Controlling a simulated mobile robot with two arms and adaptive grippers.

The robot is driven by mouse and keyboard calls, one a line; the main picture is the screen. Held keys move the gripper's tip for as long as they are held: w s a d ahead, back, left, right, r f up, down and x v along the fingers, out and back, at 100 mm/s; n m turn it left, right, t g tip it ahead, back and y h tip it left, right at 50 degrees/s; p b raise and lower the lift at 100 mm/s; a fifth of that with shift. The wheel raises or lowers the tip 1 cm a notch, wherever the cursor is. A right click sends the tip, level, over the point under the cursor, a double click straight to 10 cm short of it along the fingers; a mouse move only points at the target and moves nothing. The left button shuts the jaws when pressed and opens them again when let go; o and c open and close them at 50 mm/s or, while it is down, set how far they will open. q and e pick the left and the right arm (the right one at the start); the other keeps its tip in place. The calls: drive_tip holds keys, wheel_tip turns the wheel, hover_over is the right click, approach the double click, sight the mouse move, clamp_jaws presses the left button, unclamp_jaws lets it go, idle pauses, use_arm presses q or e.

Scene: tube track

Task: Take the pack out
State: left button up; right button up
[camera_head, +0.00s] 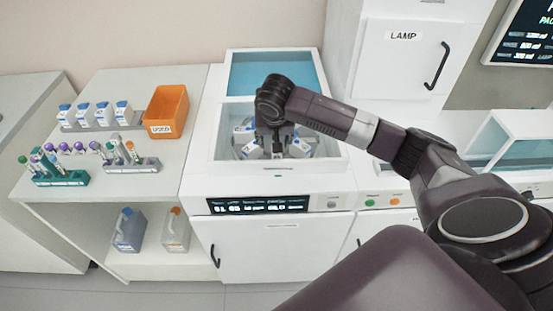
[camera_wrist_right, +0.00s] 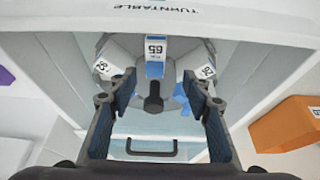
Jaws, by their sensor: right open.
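The turntable compartment (camera_head: 222,140) is an open white well with its blue-windowed lid (camera_head: 272,72) raised behind it. White and grey packs sit in it around a dark central knob (camera_wrist_right: 153,98). One pack (camera_head: 247,146) shows left of my gripper and another (camera_head: 301,147) right of it. In the right wrist view a pack labelled 65 (camera_wrist_right: 155,48) is at top centre, with numbered packs on both sides. My right gripper (camera_wrist_right: 159,102) is open over the turntable, with the knob between its fingers in the picture; contact is unclear. My left gripper is out of view.
An orange bin marked USED (camera_head: 167,110) stands on the left bench beside tube racks (camera_head: 60,175) and several small bottles (camera_head: 96,114). A white LAMP cabinet (camera_head: 404,60) is behind right. The compartment walls surround my gripper closely.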

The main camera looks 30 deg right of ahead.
drive_tip(key=shift+d+f, duration=0.1)
drive_tip(key=shift+f, duration=0.5)
drive_tip(key=x, duration=0.1)
drive_tip(key=p+x, duration=0.1)
drive_tip(key=x, duration=0.1)
drive_tip(key=p+x, duration=0.1)
drive_tip(key=x, duration=0.1)
drive_tip(key=shift+s+d+f, duration=0.15)
drive_tip(key=shift+d, duration=0.25)
drive_tip(key=shift+f, duration=0.35)
drive_tip(key=shift+c, duration=1)
clamp_jaws()
